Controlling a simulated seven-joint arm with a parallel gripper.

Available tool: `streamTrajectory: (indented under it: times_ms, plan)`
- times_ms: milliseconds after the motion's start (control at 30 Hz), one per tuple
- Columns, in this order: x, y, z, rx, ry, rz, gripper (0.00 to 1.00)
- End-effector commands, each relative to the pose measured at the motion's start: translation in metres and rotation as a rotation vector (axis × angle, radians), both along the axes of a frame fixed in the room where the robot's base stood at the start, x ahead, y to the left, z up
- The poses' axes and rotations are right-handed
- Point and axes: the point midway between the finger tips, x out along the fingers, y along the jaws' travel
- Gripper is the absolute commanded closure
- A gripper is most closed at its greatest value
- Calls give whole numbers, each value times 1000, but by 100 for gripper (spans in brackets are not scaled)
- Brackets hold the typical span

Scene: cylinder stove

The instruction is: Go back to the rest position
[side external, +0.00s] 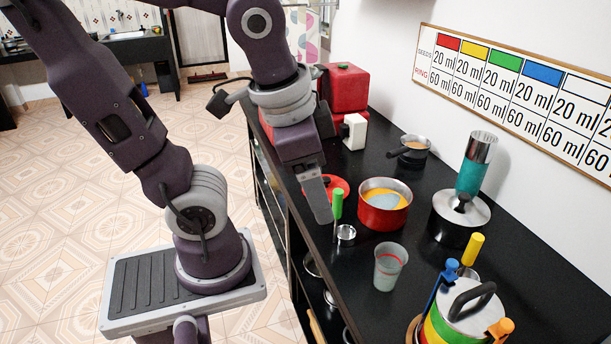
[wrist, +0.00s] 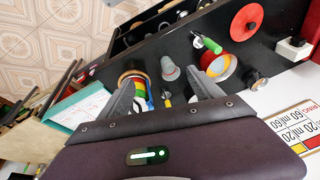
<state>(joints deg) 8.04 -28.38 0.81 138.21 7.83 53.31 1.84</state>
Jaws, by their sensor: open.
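My gripper (side external: 322,205) hangs above the near edge of the black counter, with one grey finger clearly seen in the side view. In the wrist view, my gripper's two fingers (wrist: 165,92) are spread apart with nothing held between them. A ladle with a green handle (side external: 338,204) stands just right of the finger in the side view; its metal cup (side external: 346,234) is at counter level. In the wrist view the green handle (wrist: 211,45) lies beyond the fingers, apart from them. The red pot (side external: 390,217) with yellow-orange contents stands to its right.
A clear cup with a red ring (side external: 389,268), a black lidded pot (side external: 452,230), a teal cylinder (side external: 470,178) and a striped pot (side external: 440,333) crowd the counter's right. A red lid (side external: 339,184), white block (side external: 354,131) and saucepan (side external: 415,154) lie farther back. Floor at left is clear.

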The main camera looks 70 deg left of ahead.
Motion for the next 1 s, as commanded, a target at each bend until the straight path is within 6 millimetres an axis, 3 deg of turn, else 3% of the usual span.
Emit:
streamTrajectory:
  times_ms: [200, 1000]
  plan:
    - [-18, -5, 17, -147, -184, 188, 26]
    - [-19, -5, 18, -151, -190, 191, 26]
